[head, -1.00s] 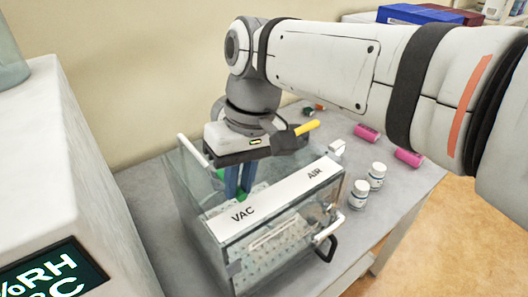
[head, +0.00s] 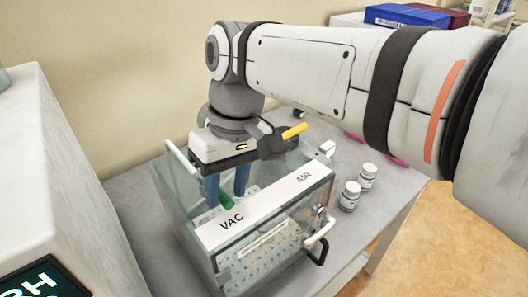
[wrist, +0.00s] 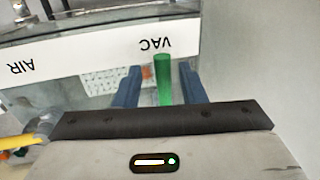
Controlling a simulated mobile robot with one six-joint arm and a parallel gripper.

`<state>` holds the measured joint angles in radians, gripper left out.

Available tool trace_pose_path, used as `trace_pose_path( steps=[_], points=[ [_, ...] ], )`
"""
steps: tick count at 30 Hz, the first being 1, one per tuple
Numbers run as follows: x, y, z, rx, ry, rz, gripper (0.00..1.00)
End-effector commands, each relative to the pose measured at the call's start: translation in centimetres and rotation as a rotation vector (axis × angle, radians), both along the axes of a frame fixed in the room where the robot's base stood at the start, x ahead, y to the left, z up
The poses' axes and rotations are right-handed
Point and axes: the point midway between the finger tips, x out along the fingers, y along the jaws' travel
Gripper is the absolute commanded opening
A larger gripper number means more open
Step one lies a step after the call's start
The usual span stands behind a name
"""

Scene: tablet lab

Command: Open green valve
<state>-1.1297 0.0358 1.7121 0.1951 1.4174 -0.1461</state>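The green valve handle (wrist: 163,80) shows in the wrist view as an upright green bar near the VAC label of a clear box (wrist: 60,48). My gripper (wrist: 158,85) has two blue fingers, one on each side of the green handle, with a gap on both sides. The fingers are open and do not visibly touch the handle. In the head view my gripper (head: 226,185) points down behind the box's white top strip (head: 265,208). Part of the green handle (head: 225,198) shows between the fingers there. The handle's base is hidden.
Two white bottles (head: 350,195) (head: 368,176) stand right of the box on the grey table (head: 395,198). A white cabinet with a display (head: 45,180) stands close on the left. A yellow bar (head: 293,131) shows beside my gripper. The box has a black front handle (head: 318,252).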

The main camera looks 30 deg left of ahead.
Motion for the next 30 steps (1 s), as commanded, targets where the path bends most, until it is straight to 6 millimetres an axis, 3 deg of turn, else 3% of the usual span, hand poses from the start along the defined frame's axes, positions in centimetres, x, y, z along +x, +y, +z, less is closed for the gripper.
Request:
trace_pose_path(
  steps=[8, 21, 30],
  points=[
    [0.1, 0.0, 0.6, 0.001, 0.001, 0.000, 0.37],
    [1.4, -0.4, 7.0, 0.001, 0.000, 0.000, 0.37],
    [1.5, -0.5, 7.7, -0.001, 0.000, 0.001, 0.37]
  ],
)
